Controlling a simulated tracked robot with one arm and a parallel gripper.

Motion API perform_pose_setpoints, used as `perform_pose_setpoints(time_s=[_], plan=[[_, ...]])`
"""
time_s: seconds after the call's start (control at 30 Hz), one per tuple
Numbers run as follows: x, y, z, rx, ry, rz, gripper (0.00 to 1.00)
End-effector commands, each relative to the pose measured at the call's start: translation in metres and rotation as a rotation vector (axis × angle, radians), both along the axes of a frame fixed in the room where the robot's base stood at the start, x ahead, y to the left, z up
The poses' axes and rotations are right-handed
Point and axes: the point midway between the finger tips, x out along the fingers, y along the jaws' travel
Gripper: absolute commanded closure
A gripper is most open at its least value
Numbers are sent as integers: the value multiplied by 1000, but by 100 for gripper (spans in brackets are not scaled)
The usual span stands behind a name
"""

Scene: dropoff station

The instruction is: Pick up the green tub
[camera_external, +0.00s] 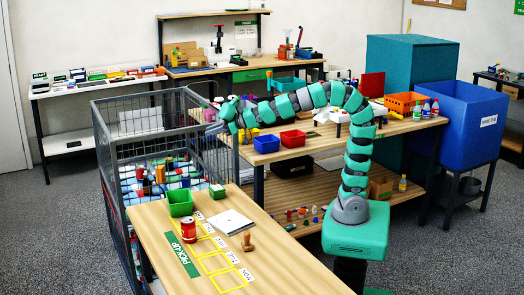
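The green tub (180,203) stands upright at the back left of the wooden pick-up table (285,262). It is open-topped and looks empty. My arm arches leftward from its base. My gripper (211,118) is at the arm's far left end, above and behind the tub in the picture, near the top of the wire cage. It is apart from the tub. The fingers are small and dark against the cage, so I cannot tell whether they are open or shut.
A red can (188,230) stands just in front of the tub. A small green box (217,191), a white flat item (230,222) and a brown stamp-like object (247,241) are to its right. The wire cage (118,133) with several items rises behind the table.

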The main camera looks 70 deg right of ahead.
Motion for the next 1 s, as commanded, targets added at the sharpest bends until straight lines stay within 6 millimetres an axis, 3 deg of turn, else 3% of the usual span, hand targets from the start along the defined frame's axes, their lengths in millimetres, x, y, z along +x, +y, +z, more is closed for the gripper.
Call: perform_pose_setpoints(time_s=[0.03, 0.1, 0.2, 0.3, 0.4, 0.57, 1.0], plan=[[-2, 32, -44, -14, 23, 57, 72], [-8, 66, -90, -26, 38, 121, 72], [-22, 102, -136, -32, 49, 198, 72], [-34, 125, -167, -37, 57, 249, 72], [-41, 135, -180, -36, 60, 273, 72], [-37, 140, -184, -34, 59, 279, 72], [5, 166, -208, -35, 62, 277, 72]])
